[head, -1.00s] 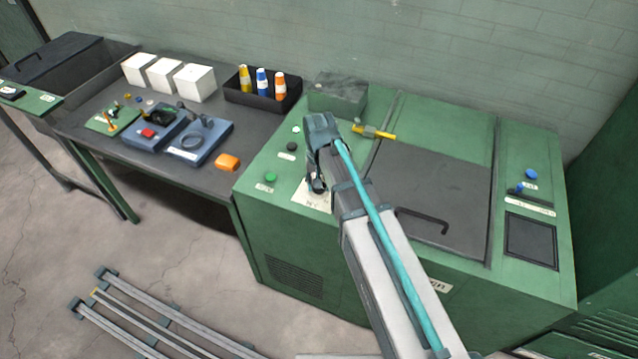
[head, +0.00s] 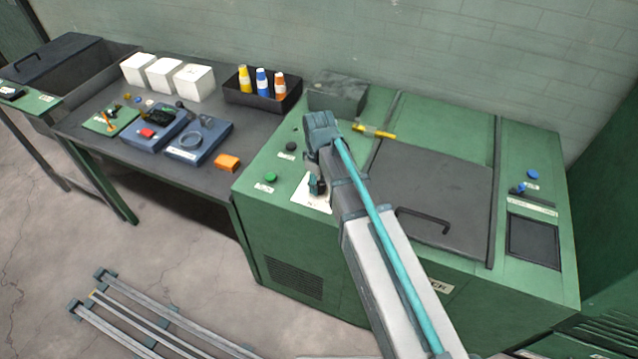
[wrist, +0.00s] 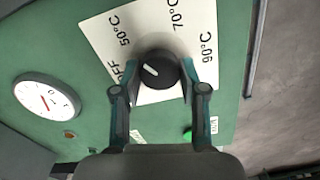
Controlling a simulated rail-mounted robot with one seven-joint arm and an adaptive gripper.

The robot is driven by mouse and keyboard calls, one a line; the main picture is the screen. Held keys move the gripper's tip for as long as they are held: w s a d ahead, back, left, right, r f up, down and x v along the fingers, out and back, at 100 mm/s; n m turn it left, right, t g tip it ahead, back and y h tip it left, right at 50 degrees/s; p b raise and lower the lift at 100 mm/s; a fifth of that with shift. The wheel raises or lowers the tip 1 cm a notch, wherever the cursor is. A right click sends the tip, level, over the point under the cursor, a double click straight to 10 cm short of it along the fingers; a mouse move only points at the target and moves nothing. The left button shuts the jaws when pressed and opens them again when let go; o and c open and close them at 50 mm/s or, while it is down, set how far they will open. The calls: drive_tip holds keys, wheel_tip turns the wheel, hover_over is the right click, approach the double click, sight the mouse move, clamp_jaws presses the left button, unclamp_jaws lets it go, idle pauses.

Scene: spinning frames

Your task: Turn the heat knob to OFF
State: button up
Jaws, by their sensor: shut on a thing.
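The heat knob (wrist: 157,70) is black and round with a white pointer line. It sits on a white dial plate (wrist: 103,38) marked OFF, 50°C, 70°C and 90°C. The pointer line is on the knob's left side and points left and slightly up, between the OFF and 50°C marks; the OFF label is partly covered by a finger. My gripper (wrist: 159,78) has one finger on each side of the knob and is shut on it. In the head view my gripper (head: 317,184) is low over the plate (head: 305,196), and the knob is mostly hidden.
A round white gauge (wrist: 47,97) and a green button (head: 270,177) are near the plate on the green machine (head: 300,235). A grey lid with a handle (head: 425,215) lies to the right. A yellow-handled tool (head: 375,132) lies behind my arm.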

sight(319, 185)
drive_tip(key=n, duration=1.1)
drive_tip(key=shift+n, duration=0.4)
idle(0.3)
drive_tip(key=o, duration=1.1)
drive_tip(key=shift+o, duration=0.2)
wheel_tip(319, 185, up, 12)
